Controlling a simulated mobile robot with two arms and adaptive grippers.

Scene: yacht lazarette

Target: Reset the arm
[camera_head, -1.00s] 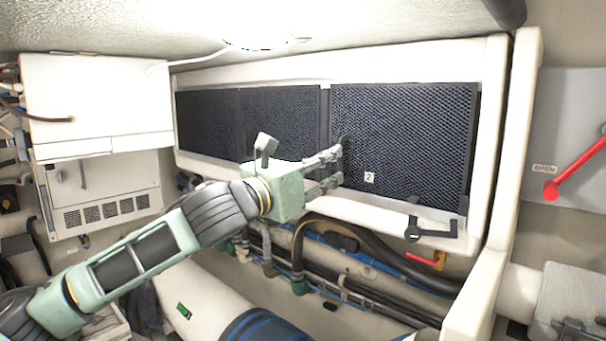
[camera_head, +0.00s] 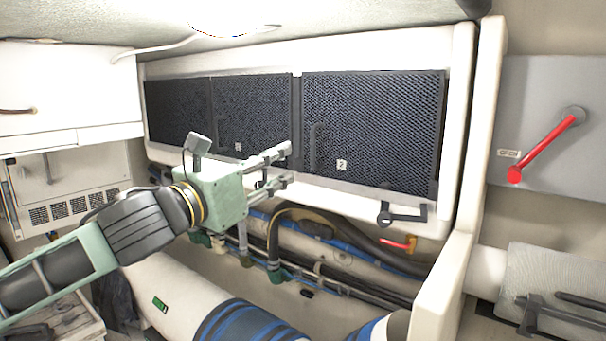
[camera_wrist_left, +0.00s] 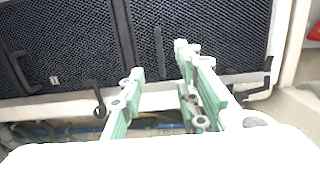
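My left arm comes in from the lower left of the head view. Its green gripper (camera_head: 285,167) is open and empty, its fingers apart and pointing right, in front of the lower edge of the dark mesh panels. In the left wrist view both fingers (camera_wrist_left: 160,85) show with a clear gap between them and nothing held. Behind them is the mesh panel marked 2 (camera_head: 375,125), with a dark handle at its left side. My right gripper is in neither view.
A black latch (camera_head: 403,213) sits below the panel's right end. A red lever (camera_head: 543,148) is on the grey wall plate at right. Hoses and pipes (camera_head: 300,240) run below the panels. A white cabinet (camera_head: 65,95) stands at left.

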